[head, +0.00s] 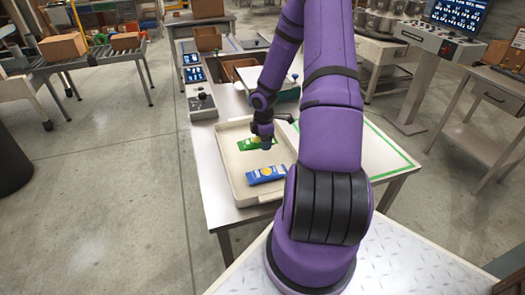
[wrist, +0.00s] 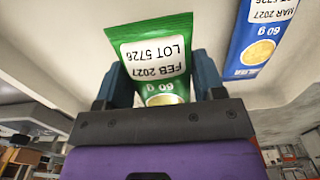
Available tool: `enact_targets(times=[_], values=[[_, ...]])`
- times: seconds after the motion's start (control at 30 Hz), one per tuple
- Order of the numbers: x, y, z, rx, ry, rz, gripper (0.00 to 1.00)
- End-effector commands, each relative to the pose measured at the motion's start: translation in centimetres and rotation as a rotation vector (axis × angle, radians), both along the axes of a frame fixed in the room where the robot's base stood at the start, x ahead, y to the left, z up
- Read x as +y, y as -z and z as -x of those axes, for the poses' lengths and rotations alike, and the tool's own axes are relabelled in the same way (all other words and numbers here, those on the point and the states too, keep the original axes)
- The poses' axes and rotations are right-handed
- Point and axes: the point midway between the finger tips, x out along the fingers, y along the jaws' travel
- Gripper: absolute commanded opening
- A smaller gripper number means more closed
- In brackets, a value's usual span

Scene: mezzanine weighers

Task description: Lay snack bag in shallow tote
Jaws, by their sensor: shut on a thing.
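A green snack bag (wrist: 157,60) is between the two fingers of my gripper (wrist: 158,85) in the wrist view. The gripper is shut on it. In the head view the green bag (head: 256,143) shows over the inside of the cream shallow tote (head: 236,176), below my gripper (head: 263,138). I cannot tell whether the bag touches the tote floor. A blue snack bag (head: 266,175) lies in the tote, nearer to me. It also shows at the upper right of the wrist view (wrist: 258,45). My arm hides part of the tote's right side.
The tote stands on a white table (head: 215,197) with a green-lined area (head: 377,148) to its right. A weighing unit (head: 200,97) with a screen stands behind the tote on the left. Brown boxes (head: 62,46) sit on a conveyor at the far left.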

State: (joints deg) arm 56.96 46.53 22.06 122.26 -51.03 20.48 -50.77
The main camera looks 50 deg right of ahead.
Motion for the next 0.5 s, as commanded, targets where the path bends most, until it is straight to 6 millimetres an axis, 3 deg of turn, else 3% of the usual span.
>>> enact_targets(times=[0.5], values=[[0.0, 5.2, 0.0, 0.001, 0.000, -0.001, 0.39]])
